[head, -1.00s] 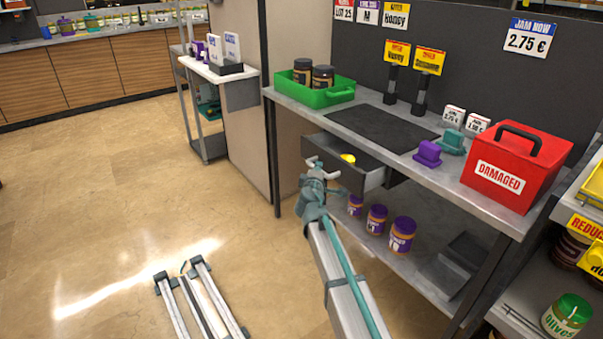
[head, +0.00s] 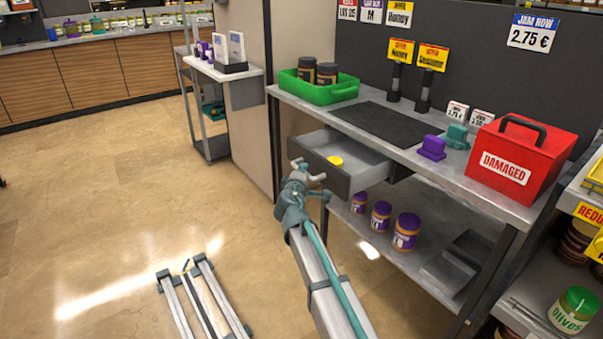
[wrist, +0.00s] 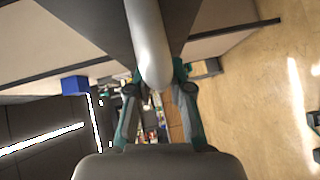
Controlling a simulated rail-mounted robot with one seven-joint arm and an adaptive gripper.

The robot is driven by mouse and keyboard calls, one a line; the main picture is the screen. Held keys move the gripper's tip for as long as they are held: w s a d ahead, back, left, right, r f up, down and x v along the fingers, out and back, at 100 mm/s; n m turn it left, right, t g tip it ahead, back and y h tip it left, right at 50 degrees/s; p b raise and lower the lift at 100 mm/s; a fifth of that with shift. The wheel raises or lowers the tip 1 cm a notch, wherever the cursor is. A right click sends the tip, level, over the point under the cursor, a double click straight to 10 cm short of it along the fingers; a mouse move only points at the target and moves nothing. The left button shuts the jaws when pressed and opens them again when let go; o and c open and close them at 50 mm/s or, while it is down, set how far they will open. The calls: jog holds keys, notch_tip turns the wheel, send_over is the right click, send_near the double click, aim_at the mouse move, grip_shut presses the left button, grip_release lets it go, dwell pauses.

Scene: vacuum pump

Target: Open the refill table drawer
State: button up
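The refill table (head: 455,180) has a dark-fronted drawer (head: 368,172) standing well out from under its top. The drawer's light inside shows, with a small round yellow thing (head: 335,160) in it. My gripper (head: 305,172) is at the drawer's front, on its left part. In the wrist view, a pale rounded bar that looks like the drawer handle (wrist: 149,45) reaches between my two teal fingers (wrist: 158,92). The fingers appear shut on it, though their exact contact is hidden.
A green crate with dark-lidded jars (head: 318,92), a dark mat (head: 388,124), a purple block (head: 432,148) and a red box (head: 522,160) stand on the tabletop. Purple-lidded jars (head: 381,216) stand on the lower shelf. The floor to the left (head: 120,200) is mostly clear.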

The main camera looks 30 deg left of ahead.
jog(key=o, duration=0.3)
jog(key=v, duration=1.2)
jog(key=shift+d, duration=0.1)
